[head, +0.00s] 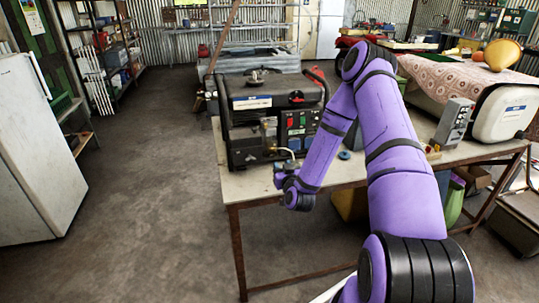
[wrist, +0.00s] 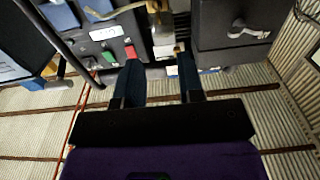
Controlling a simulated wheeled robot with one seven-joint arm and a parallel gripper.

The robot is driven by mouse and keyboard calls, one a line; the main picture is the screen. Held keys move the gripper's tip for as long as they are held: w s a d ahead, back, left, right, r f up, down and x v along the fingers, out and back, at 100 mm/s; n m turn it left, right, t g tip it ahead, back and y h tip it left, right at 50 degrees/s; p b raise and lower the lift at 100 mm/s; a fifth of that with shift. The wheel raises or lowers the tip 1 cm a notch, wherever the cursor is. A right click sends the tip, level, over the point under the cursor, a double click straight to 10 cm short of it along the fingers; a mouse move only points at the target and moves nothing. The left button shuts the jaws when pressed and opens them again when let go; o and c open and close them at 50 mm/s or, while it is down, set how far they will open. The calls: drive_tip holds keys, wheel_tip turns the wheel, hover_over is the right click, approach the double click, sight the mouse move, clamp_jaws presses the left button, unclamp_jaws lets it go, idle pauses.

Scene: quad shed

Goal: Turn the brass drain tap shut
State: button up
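The black generator (head: 275,95) stands on the table, with red and green buttons on its front panel. A small brass-coloured fitting (head: 269,126) shows low on its front, left of the buttons; it may be the drain tap. I cannot make out its handle position. My gripper (head: 284,165) is just in front of the generator's lower front, with its fingers small and partly hidden in the head view. In the wrist view my gripper (wrist: 160,68) has two dark fingers apart with nothing held between them. A blurred brownish part (wrist: 160,15) lies beyond the fingertips.
The table (head: 255,192) has bare room at its front left. A small blue ring-shaped thing (head: 345,155) and a grey box (head: 455,121) stand to the right. A white rounded container (head: 504,113) is at the far right. A white fridge (head: 38,150) stands left.

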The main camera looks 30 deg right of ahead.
sight(274, 152)
drive_tip(key=x, duration=1)
drive_tip(key=shift+w+d+f, duration=0.1)
drive_tip(key=shift+w+d, duration=0.1)
drive_tip(key=shift+w, duration=0.05)
drive_tip(key=shift+c, duration=0.4)
clamp_jaws()
